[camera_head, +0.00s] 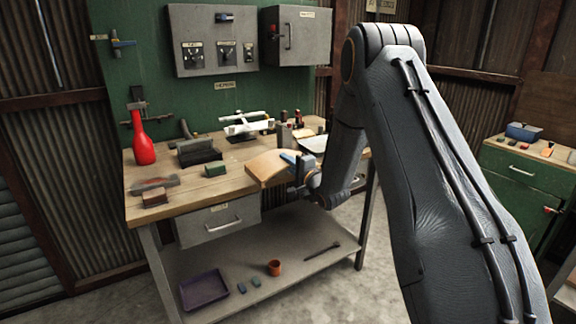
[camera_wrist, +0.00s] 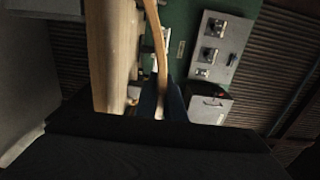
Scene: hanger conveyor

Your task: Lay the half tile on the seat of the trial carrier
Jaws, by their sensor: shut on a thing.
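The half tile (camera_head: 268,166) is a tan, gently curved plate. My gripper (camera_head: 297,164) is shut on its right end, in front of the bench's front edge in the head view. In the wrist view the half tile (camera_wrist: 160,45) shows edge-on as a thin curved strip between my fingers (camera_wrist: 163,98), beside the bench top and apparently apart from it. A white frame-like object (camera_head: 245,123), which may be the trial carrier, stands at the back of the bench. Its seat cannot be made out clearly.
The wooden bench (camera_head: 222,188) holds a red bottle (camera_head: 143,140), a dark block-like tool (camera_head: 198,152), a green block (camera_head: 215,170) and a brown block (camera_head: 155,197). Several small items stand right of the white frame. Grey boxes (camera_head: 213,42) hang on the green wall behind.

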